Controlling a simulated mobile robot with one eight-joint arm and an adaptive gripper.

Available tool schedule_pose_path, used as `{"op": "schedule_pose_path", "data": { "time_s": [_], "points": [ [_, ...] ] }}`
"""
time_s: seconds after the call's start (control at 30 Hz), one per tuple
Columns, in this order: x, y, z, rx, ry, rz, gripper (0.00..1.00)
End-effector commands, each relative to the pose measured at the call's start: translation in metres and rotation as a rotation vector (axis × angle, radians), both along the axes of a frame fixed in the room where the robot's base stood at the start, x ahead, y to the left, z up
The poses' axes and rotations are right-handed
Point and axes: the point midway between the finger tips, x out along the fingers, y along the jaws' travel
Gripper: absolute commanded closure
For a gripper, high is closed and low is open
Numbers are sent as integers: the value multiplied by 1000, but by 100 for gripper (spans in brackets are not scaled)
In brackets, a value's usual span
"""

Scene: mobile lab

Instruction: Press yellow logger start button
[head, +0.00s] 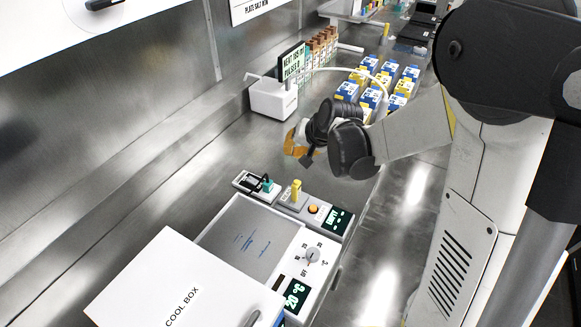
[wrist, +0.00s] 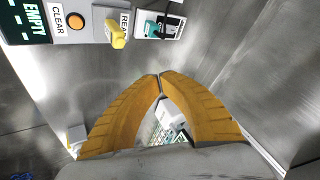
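A small yellow piece (head: 296,190), which looks like the yellow logger, stands upright on a grey reader unit (head: 291,203) on the bench. In the wrist view the yellow piece (wrist: 117,33) is at the top, beside a partly hidden label starting "REA". I cannot make out a start button on it. My gripper (head: 293,143) has orange fingers and is above the bench, beyond the yellow piece and apart from it. In the wrist view the gripper's fingertips (wrist: 160,76) meet with nothing between them.
The reader has an orange CLEAR button (head: 313,209) and a screen (head: 338,221) reading EMPTY. A teal piece (head: 267,185) sits on a unit to its left. A cool box (head: 180,285) stands in front. A white device (head: 273,98) and several cartons (head: 347,91) are further back.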

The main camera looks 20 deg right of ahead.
Motion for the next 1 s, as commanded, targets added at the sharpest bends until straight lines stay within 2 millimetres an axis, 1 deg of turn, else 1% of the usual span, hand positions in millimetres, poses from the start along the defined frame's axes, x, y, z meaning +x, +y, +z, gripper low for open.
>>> {"op": "schedule_pose_path", "data": {
  "time_s": [0.4,0.57,0.77,1.0],
  "points": [
    [2,0,-2,2,0,-2,100],
    [2,0,-8,2,0,-2,100],
    [1,0,-29,2,0,-2,100],
    [2,0,-64,2,0,-2,100]
  ]
}}
